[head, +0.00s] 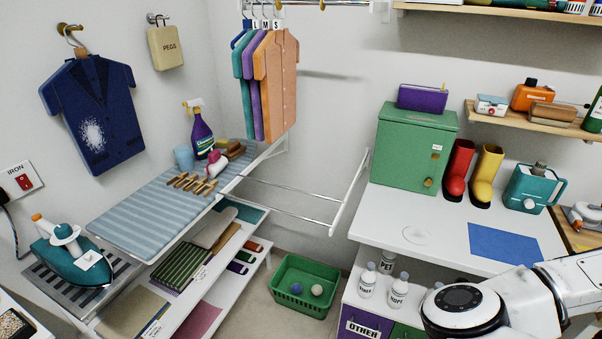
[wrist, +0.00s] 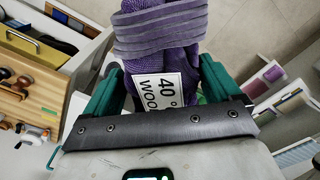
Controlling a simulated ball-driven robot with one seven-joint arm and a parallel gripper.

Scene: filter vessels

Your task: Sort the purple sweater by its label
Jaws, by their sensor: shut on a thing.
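The purple sweater (wrist: 160,35) is in the wrist view, bunched up with a ribbed band across it. My gripper (wrist: 160,78) is shut on it, with one teal finger on each side. A white label (wrist: 160,92) on the sweater faces the camera and reads "40°" and "WOO", its last part cut off or hidden. In the head view only part of my white arm shows at the lower right; the gripper and sweater are out of that picture. A purple bin front marked "OTHER" (head: 364,328) is under the white counter, with a green front (head: 402,332) beside it.
The white counter (head: 385,220) carries a green cabinet (head: 410,150), boots and a teal jug (head: 535,188). White bottles (head: 367,284) stand on the lower shelf. A green basket (head: 305,285) with balls is on the floor. An ironing board (head: 150,215) and iron are at left.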

